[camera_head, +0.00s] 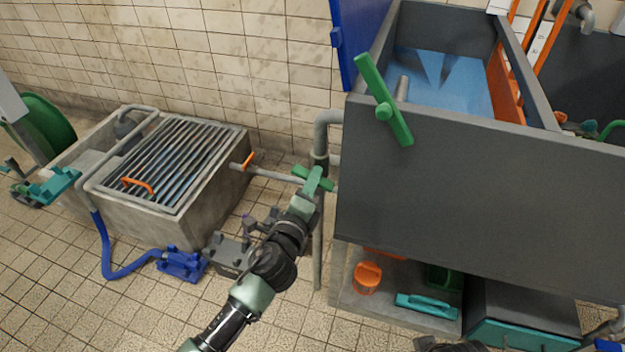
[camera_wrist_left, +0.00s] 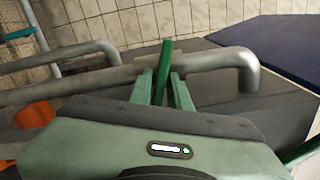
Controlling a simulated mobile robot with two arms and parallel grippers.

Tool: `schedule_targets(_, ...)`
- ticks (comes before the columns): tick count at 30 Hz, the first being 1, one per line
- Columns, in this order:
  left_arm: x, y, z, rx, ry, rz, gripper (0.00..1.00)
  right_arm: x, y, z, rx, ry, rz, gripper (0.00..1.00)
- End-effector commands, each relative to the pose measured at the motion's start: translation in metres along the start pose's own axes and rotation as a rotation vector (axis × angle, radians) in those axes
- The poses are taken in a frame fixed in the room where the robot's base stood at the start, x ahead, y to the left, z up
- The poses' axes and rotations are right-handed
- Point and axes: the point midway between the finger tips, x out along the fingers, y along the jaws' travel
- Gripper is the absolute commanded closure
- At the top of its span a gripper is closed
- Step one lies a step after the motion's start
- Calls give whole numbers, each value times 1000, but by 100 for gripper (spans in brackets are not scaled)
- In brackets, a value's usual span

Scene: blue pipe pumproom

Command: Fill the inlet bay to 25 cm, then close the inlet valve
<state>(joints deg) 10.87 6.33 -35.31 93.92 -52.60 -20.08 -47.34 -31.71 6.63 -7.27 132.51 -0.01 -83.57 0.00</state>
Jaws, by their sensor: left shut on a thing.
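The grey tank (camera_head: 470,185) at the right holds blue water (camera_head: 440,82); I cannot read its depth. A grey pipe (camera_head: 326,122) runs down beside the tank's left side, with a green valve handle (camera_head: 325,183) on it. My left gripper (camera_head: 311,184) is shut on this green handle. In the left wrist view the green handle (camera_wrist_left: 166,60) stands between the two fingers of the gripper (camera_wrist_left: 163,82), in front of the grey pipe (camera_wrist_left: 100,85). Another long green lever (camera_head: 384,100) sits tilted on the tank's front wall. My right gripper is not in view.
A concrete basin (camera_head: 190,195) with a metal grate (camera_head: 172,165) stands left, with an orange-handled pipe on its side. A blue hose (camera_head: 105,245) lies before it. An orange bucket (camera_head: 367,277) and a teal tool (camera_head: 428,305) sit on the shelf below the tank.

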Motion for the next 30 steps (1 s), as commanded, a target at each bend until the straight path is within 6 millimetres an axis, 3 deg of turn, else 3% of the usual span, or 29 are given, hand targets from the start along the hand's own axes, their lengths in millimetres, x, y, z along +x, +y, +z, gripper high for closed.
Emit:
schedule_targets(15, 0, 1, 0, -317, -1, 3, 100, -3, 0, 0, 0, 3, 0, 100)
schedule_targets(30, 0, 1, 0, -386, 0, 2, 100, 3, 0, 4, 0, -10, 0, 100)
